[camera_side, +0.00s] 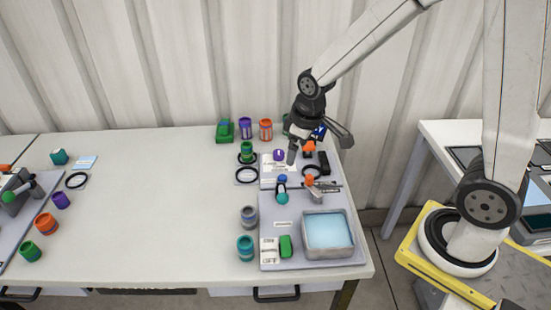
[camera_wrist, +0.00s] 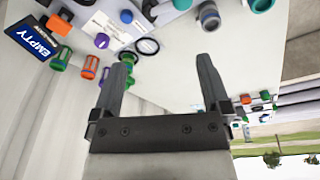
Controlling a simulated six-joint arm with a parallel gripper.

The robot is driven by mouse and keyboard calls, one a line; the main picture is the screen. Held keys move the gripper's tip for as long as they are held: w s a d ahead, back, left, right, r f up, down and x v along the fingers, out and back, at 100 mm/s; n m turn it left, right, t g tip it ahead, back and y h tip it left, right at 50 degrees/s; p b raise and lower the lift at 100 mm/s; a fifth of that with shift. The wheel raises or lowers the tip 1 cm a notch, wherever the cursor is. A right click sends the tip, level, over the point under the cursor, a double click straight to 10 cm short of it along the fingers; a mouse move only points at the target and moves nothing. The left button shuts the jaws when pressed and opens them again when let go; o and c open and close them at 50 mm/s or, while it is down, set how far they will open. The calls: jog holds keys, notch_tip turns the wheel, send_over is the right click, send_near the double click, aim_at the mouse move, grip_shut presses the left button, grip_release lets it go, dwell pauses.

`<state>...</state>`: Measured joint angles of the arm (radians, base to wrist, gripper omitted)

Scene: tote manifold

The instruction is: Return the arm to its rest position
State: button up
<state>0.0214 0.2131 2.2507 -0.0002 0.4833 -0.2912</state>
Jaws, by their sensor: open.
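My gripper (camera_side: 293,154) hangs over the back of the grey tray on the table in the side view. In the wrist view its two dark fingers (camera_wrist: 164,70) stand wide apart with nothing between them. The arm reaches in from the upper right, bent down at the wrist. Part of the tray's back is hidden behind the gripper.
The grey tray (camera_side: 336,266) carries a pale blue basin (camera_side: 328,231) and small fittings. Green, purple and orange cups (camera_side: 265,129) stand at the table's back. An "EMPTY" sign (camera_wrist: 38,38) shows in the wrist view. The table's middle (camera_side: 150,220) is clear.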

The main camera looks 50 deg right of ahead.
jog(key=s+m, duration=0.3)
jog(key=s, duration=0.5)
jog(key=shift+s+a+f, duration=0.3)
jog(key=shift+a+f, duration=0.1)
dwell(0.7)
